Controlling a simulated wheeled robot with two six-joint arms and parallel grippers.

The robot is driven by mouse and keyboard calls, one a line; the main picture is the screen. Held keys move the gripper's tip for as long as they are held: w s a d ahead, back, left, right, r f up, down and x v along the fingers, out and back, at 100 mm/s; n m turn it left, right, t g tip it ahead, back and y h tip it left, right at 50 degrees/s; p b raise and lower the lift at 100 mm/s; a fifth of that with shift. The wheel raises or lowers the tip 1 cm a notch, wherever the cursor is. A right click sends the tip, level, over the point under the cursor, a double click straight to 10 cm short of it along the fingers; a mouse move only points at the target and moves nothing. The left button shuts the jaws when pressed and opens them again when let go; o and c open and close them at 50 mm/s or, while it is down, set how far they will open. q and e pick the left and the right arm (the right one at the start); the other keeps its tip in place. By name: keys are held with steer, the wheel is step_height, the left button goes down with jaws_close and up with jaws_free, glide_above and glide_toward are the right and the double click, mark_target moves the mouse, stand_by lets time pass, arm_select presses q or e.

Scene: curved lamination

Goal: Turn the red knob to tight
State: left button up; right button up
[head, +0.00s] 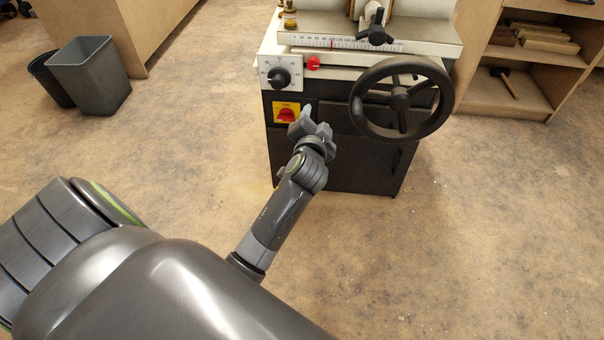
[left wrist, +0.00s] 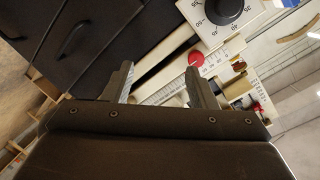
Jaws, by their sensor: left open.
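The small red knob (head: 313,63) is on the machine's pale front panel, right of a white dial with a black knob (head: 279,77). In the left wrist view a round red knob (left wrist: 196,58) shows beyond the fingertips, close to the dial's black knob (left wrist: 222,10). My left gripper (head: 309,119) is in front of the machine, below the red knob and apart from it. Its two fingers stand apart with nothing between them in the left wrist view (left wrist: 159,72). The knob's marking for tight is too small to read. My right gripper is not in view.
A red switch on a yellow plate (head: 286,114) is just left of my left gripper. A large black handwheel (head: 401,98) stands out to the right. A black lever (head: 376,34) is above. Grey bins (head: 90,76) stand far left. The floor in front is clear.

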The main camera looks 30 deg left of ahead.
arm_select(q)
steer(key=s+f+g+h+p, duration=0.1)
steer(key=s+f+g+p, duration=0.1)
steer(key=f+p, duration=0.3)
steer(key=s+f+g+h+p, duration=0.2)
steer(key=s+f+p, duration=0.2)
steer(key=f, duration=0.6)
steer(key=shift+s+d+g+p, duration=0.3)
steer(key=shift+s+d+p, duration=0.1)
steer(key=shift+s, duration=0.15)
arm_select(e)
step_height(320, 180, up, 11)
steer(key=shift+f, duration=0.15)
